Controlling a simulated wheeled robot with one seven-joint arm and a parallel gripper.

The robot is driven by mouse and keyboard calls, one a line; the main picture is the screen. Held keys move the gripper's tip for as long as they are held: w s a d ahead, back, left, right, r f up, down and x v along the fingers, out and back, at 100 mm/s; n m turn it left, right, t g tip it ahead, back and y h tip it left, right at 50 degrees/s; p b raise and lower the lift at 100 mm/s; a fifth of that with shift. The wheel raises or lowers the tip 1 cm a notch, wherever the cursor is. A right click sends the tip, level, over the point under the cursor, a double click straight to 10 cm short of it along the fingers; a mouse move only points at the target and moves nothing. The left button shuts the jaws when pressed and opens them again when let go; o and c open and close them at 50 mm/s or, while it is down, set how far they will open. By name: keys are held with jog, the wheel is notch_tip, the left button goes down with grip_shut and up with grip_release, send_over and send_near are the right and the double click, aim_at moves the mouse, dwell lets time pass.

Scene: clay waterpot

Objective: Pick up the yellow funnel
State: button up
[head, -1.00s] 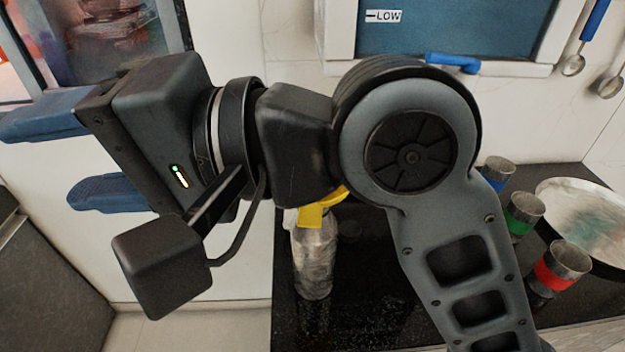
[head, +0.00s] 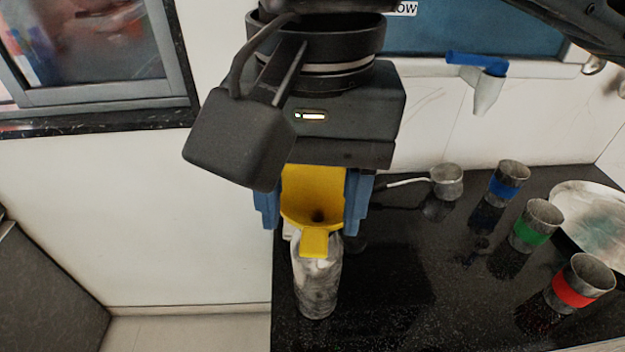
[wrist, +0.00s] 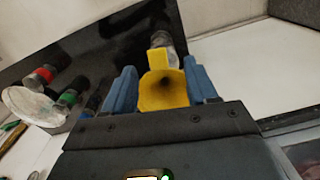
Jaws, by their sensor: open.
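The yellow funnel (head: 312,196) sits in the mouth of a grey, mottled bottle (head: 318,285) near the left edge of the black counter, with its tab toward the head camera. My gripper (head: 311,218) points down over it, with one blue finger on each side of the funnel. The fingers are apart and do not visibly grip it. In the wrist view, the funnel (wrist: 162,90) lies between the two fingers (wrist: 163,84), and part of the bottle (wrist: 160,40) shows beyond it.
Cups with blue (head: 507,183), green (head: 537,225) and red (head: 579,283) bands stand on the right of the black counter (head: 420,300). A ladle (head: 446,182) lies behind, and a large plate (head: 597,222) is far right. The counter between bottle and cups is clear.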

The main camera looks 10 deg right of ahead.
aim_at(314, 243)
jog(key=shift+d+f, duration=0.1)
jog(key=shift+f, duration=3.75)
jog(key=c, duration=1)
